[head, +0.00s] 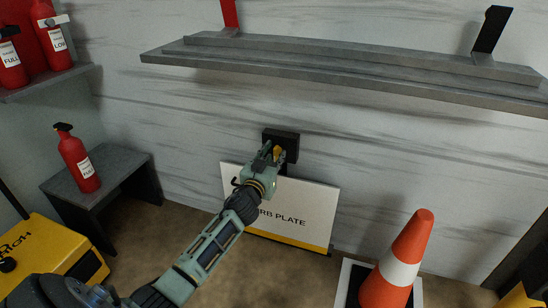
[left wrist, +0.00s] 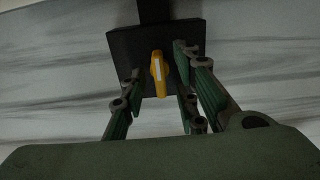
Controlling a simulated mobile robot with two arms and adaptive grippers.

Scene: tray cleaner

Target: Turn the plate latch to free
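The plate latch is a yellow handle (left wrist: 157,73) on a black block (left wrist: 127,46) fixed to the wall; the block (head: 285,137) also shows in the head view, above the white kerb plate (head: 309,208). The plate leans against the wall with a yellow lower edge. My left gripper (head: 271,158) is in front of the block. In the left wrist view its fingers (left wrist: 156,88) are apart, with the yellow handle between them. I see no clear contact with the handle. My left arm hides part of the plate's left side. My right gripper is not in view.
A grey shelf (head: 340,75) runs along the wall above the latch. An orange cone (head: 410,245) stands on the floor at the right. A red extinguisher (head: 75,155) stands on a grey bench (head: 120,160) at the left, near a yellow case (head: 50,240).

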